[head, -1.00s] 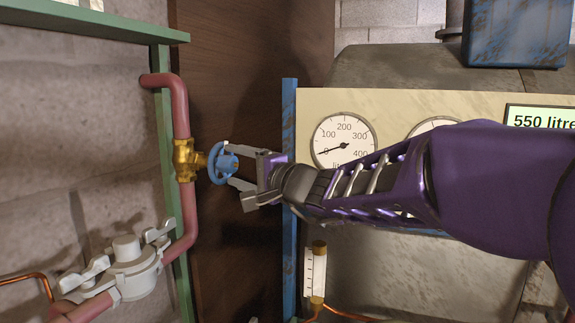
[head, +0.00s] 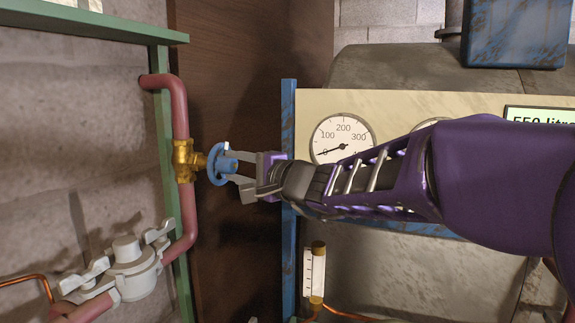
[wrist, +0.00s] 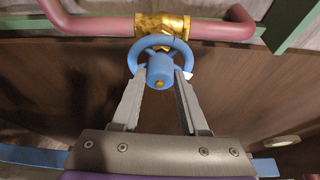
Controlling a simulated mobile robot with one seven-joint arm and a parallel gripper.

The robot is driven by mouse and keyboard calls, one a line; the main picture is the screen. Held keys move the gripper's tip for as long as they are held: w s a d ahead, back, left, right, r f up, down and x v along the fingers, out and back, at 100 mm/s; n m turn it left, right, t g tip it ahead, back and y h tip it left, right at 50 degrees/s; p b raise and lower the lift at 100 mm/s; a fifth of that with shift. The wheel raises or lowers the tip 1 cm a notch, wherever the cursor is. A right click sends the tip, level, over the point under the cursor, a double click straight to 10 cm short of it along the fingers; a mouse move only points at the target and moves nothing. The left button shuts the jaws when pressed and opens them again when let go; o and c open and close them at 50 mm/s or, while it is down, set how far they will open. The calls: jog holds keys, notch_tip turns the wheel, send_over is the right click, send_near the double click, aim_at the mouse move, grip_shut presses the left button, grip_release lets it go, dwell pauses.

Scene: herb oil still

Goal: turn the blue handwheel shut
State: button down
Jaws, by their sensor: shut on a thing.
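The blue handwheel (head: 216,164) sits on a brass valve (head: 184,160) in a dark red pipe at the left of the head view. In the wrist view the handwheel (wrist: 161,48) is at the top middle, in front of the brass valve body (wrist: 161,23). My gripper (head: 234,166) reaches the wheel from the right. Its two grey fingers are closed on the wheel's blue hub (wrist: 160,71), one fingertip on each side. The wheel's rim shows around and beyond the fingertips. The far side of the hub is hidden.
A grey clamp-like fitting (head: 132,268) is on the pipe below the valve. A green frame post (head: 165,130) stands behind the pipe. A blue post (head: 289,120) and a panel with a round gauge (head: 342,138) are close to my arm. A sight glass (head: 315,272) is below.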

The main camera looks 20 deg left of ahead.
jog(key=m, duration=0.2)
jog(key=m+h+p, duration=0.1)
jog(key=shift+w+r+g, duration=0.1)
jog(key=shift+r+g, duration=0.15)
jog(key=shift+g, duration=0.15)
jog(key=m+g, duration=0.1)
jog(key=m, duration=0.2)
jog(key=shift+w+g+h, duration=0.1)
jog(key=shift+g+h, duration=0.2)
jog(key=shift+h, duration=0.1)
jog(key=m+g, duration=0.1)
jog(key=m, duration=0.1)
jog(key=m+g, duration=0.2)
jog(key=m, duration=0.1)
jog(key=shift+w+r+h, duration=0.15)
jog(key=shift+w+h, duration=0.05)
jog(key=shift+h, duration=0.1)
jog(key=shift+c, duration=2.2)
grip_release()
jog(key=shift+d, duration=0.1)
jog(key=v, duration=1.7)
jog(key=shift+d+r, duration=0.1)
jog(key=shift+d, duration=0.05)
